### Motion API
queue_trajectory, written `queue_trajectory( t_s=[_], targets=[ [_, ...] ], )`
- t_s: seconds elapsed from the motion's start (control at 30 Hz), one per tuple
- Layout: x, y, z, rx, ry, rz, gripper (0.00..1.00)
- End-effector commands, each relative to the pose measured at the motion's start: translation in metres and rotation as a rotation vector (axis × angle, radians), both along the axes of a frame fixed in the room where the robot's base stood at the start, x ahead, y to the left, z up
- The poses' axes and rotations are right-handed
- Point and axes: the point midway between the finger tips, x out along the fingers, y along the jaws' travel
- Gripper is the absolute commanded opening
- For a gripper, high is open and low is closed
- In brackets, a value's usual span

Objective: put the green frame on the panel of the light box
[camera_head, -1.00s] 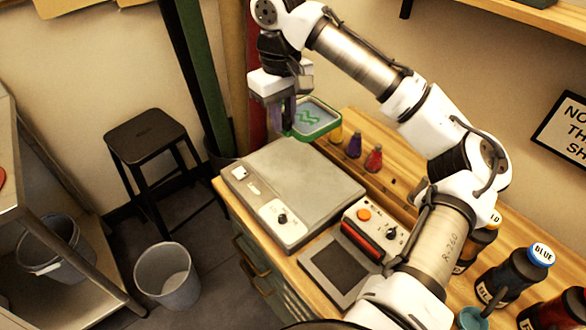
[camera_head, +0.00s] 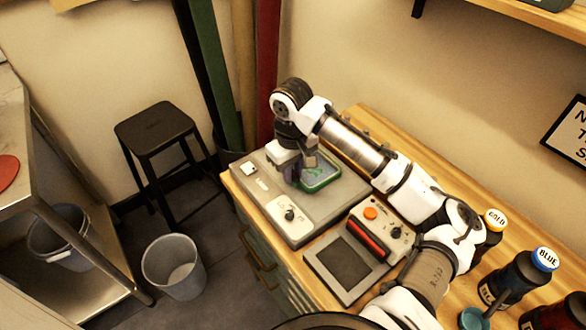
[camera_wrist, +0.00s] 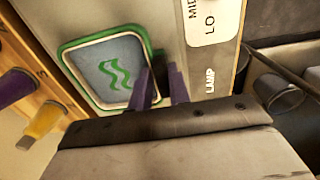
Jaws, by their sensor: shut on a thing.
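The green frame (camera_head: 321,174) has a grey-blue mesh with a green wavy mark, and it also shows in the wrist view (camera_wrist: 98,78). My gripper (camera_head: 300,183) points down and is shut on the frame's edge; its purple fingers also show in the wrist view (camera_wrist: 160,88). The frame lies roughly flat over the back right part of the light box (camera_head: 262,194), a flat grey box with a knob on its front strip. I cannot tell whether the frame touches the panel. My gripper and arm hide part of the panel.
A control unit (camera_head: 368,238) with an orange button and a dark-windowed grey plate (camera_head: 345,262) stand in front of the light box. Large paint bottles (camera_head: 515,278) stand at right.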

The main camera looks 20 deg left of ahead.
Motion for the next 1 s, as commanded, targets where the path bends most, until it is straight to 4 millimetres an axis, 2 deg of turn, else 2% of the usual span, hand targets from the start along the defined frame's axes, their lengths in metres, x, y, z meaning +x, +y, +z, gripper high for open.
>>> queue_trajectory(
  t_s=[0.3, 0.33, 0.5, 0.83, 1.0],
  targets=[
    [0.0, 0.0, -0.003, 0.001, -0.001, 0.0, 0.0],
    [0.0, 0.0, -0.002, 0.0, -0.001, 0.0, 0.21],
    [0.0, 0.0, -0.002, 0.0, -0.001, 0.0, 0.41],
    [0.0, 0.0, 0.002, 0.0, -0.001, 0.0, 0.41],
    [0.0, 0.001, 0.026, 0.001, -0.003, 0.001, 0.41]
  ],
)
